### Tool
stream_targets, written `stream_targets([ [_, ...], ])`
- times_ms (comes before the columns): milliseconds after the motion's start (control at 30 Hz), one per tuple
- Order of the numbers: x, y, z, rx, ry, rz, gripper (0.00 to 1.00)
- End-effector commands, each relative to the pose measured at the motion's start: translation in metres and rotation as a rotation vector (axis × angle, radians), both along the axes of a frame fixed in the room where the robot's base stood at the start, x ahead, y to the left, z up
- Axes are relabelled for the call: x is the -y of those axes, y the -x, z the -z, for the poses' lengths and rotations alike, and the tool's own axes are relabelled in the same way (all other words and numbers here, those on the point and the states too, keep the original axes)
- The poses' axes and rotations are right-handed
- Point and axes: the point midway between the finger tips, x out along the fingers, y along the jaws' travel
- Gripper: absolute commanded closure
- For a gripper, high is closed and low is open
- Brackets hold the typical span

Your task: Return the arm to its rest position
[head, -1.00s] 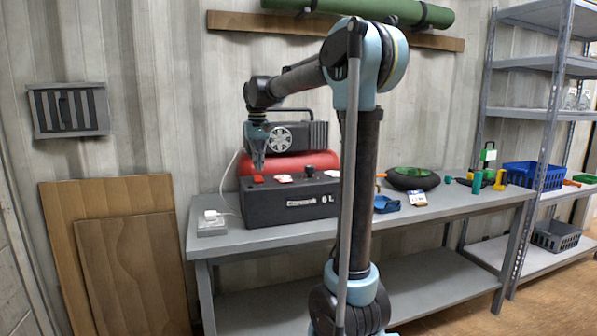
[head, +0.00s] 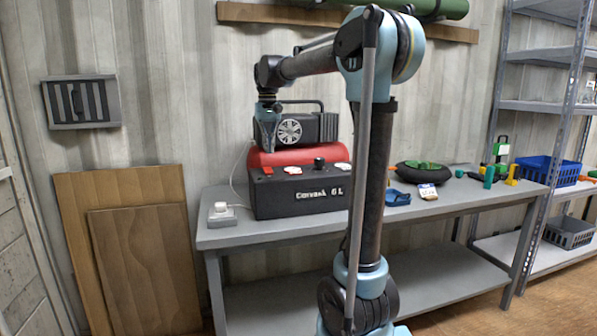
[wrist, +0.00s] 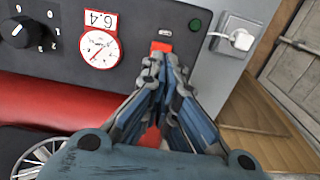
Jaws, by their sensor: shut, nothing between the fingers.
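My gripper (head: 268,149) is shut and empty, pointing down above the left end of the dark control box (head: 300,198) of the compressor. In the wrist view, my gripper (wrist: 161,66) has its fingers drawn together near a red switch (wrist: 161,46). In the head view a gap shows between the fingertips and the red switch (head: 267,170). My arm reaches left from its upright column, with the elbow high.
The box stands on a grey workbench (head: 225,238), with a red tank (head: 300,157) behind it. A white plug (head: 221,209) sits at its left. Shelving (head: 540,107) stands right. A green roll hangs above on the wall. Wooden boards (head: 140,260) lean at left.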

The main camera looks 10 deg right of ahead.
Motion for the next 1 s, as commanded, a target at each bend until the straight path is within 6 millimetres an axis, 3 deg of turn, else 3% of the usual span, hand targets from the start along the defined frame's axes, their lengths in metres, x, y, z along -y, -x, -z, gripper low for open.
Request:
stream_targets([
  [167,0.024,0.027,0.011,0.013,-0.004,0.013,1.0],
  [467,0.078,0.1,0.052,0.054,-0.014,0.047,1.0],
  [767,0.12,0.175,0.109,0.095,-0.018,0.079,1.0],
  [1000,0.146,0.234,0.166,0.129,-0.019,0.105,1.0],
])
